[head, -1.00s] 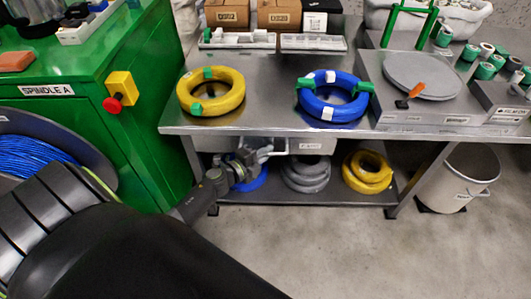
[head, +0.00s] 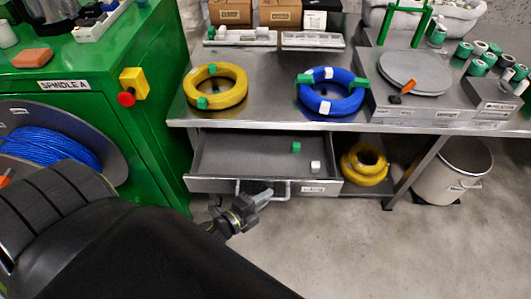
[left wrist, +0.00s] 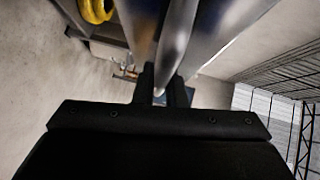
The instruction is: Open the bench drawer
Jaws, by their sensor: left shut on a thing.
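The bench drawer (head: 240,158) is pulled out from under the steel bench top, and its grey inside shows. A small green block (head: 296,147) and a small white block (head: 315,166) lie in it. The drawer handle (head: 280,190) runs along the front panel. My left gripper (head: 262,197) is at the handle's middle, shut on it. In the left wrist view the two dark fingers (left wrist: 161,90) close around a shiny metal bar (left wrist: 178,45), the handle. My right gripper is not in view.
On the steel bench (head: 270,100) lie a yellow coil (head: 232,101) and a blue coil (head: 312,108). The green spindle cabinet (head: 75,105) stands left of the drawer. A yellow coil (head: 372,176) sits on the shelf below; a grey bin (head: 440,185) stands right. Floor in front is clear.

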